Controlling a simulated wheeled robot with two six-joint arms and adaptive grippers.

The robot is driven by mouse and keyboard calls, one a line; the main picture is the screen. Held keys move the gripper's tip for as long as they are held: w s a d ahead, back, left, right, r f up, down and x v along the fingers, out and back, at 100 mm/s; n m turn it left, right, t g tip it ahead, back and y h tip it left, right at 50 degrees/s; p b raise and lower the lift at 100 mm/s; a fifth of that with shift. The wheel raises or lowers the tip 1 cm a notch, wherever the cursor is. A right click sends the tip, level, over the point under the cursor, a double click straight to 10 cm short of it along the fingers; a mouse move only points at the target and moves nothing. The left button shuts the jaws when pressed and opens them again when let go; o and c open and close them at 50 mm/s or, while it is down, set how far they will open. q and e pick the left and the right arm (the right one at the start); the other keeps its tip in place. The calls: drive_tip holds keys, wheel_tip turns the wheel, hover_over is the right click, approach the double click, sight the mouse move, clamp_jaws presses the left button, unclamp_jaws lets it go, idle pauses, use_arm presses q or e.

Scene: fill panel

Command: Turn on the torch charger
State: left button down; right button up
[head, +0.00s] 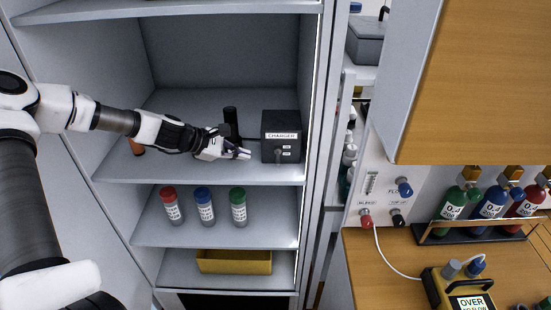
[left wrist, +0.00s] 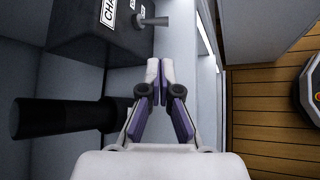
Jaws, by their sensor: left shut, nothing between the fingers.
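The charger (head: 282,138) is a dark box with a white "CHARGER" label, standing on a cabinet shelf in the head view. A grey knob or switch (head: 278,155) sits on its front below the label. In the left wrist view the charger (left wrist: 85,35) is at the top left, with the grey knob (left wrist: 150,21) sticking out. A black torch-like cylinder (head: 231,122) stands just left of the charger; it also shows in the left wrist view (left wrist: 60,117). My left gripper (head: 246,153) is shut and empty, just left of the charger's front and apart from the knob. My right gripper is not in view.
Three bottles with red (head: 169,192), blue (head: 202,194) and green (head: 237,194) caps stand on the shelf below. A yellow bin (head: 234,261) is on the lowest shelf. The cabinet's right wall (head: 313,120) is close beside the charger. Gas bottles stand right.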

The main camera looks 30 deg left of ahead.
sight(270, 171)
use_arm(q)
drive_tip(key=shift+s+d+r, duration=0.1)
drive_tip(key=shift+d, duration=0.2)
drive_tip(key=f+b, duration=0.1)
drive_tip(key=b, duration=0.1)
drive_tip(key=w+f+b, duration=0.1)
drive_tip(key=b, duration=0.1)
drive_tip(key=w+d+f+b, duration=0.1)
drive_tip(key=b, duration=0.1)
drive_tip(key=shift+w+f, duration=0.1)
drive_tip(key=shift+f, duration=0.15)
drive_tip(key=b+x, duration=0.3)
drive_tip(key=x, duration=0.2)
drive_tip(key=shift+w+d+r+b, duration=0.25)
drive_tip(key=shift+w+d+b, duration=0.1)
drive_tip(key=shift+w, duration=0.25)
drive_tip(key=shift+d, duration=0.1)
